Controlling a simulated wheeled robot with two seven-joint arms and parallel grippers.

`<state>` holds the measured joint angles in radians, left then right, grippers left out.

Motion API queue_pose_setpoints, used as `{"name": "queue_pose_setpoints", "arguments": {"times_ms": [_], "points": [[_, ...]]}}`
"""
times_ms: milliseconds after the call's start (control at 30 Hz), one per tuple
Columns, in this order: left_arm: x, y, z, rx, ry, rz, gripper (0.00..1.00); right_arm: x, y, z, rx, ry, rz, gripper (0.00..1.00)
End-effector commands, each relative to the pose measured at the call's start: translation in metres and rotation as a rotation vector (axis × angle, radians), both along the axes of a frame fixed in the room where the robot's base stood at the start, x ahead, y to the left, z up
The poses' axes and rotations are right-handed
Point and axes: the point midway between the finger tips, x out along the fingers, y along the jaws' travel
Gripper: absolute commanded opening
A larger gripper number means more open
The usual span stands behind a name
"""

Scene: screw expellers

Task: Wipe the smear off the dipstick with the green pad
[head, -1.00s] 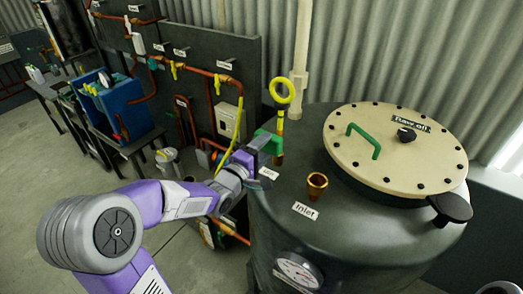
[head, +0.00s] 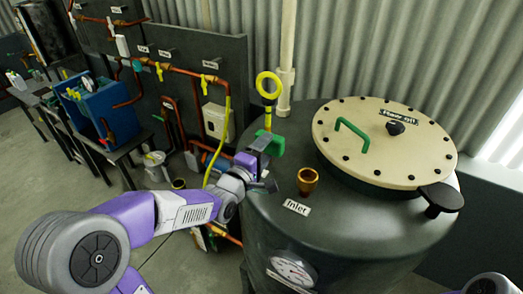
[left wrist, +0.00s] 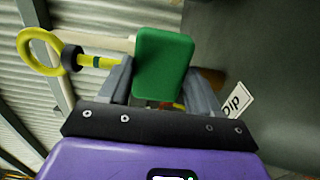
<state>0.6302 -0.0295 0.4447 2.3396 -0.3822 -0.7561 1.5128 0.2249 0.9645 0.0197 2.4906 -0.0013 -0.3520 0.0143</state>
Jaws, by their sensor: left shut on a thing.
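The dipstick (head: 268,122) stands upright on the tank, with a yellow ring at its top and a dark collar below. Its ring shows at the left wrist view's left (left wrist: 40,50). A narrow dark band marks the shaft beside the collar there; I cannot tell whether it is the smear. My left gripper (head: 261,160) is shut on the green pad (head: 272,145). The pad, a rounded block, fills the space between the fingers in the left wrist view (left wrist: 163,63). It overlaps the lower dipstick and hides it; contact is unclear. My right gripper is out of view.
The dark tank (head: 340,225) has a cream bolted lid (head: 375,155) with a green handle. A brass inlet cup (head: 307,181) stands close to the gripper's right. A pipe panel (head: 190,50) with copper pipes is behind on the left. A pale vertical pipe (head: 287,50) rises behind the dipstick.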

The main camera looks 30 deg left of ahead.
Motion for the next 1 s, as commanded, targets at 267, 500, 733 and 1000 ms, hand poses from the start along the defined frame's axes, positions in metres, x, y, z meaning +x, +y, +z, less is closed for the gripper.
{"name": "queue_pose_setpoints", "arguments": {"times_ms": [267, 500, 733, 1000], "points": [[0.003, 0.0, 0.022, 0.001, -0.001, 0.0, 0.38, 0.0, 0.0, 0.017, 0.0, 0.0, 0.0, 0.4], [0.005, 0.014, 0.022, 0.0, -0.002, 0.003, 0.38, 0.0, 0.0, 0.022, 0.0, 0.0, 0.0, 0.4], [0.007, 0.035, 0.022, 0.0, -0.001, 0.004, 0.38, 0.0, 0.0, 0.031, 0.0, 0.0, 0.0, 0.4], [0.007, 0.042, 0.023, 0.001, -0.003, 0.004, 0.38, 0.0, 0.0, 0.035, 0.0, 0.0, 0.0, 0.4]]}}
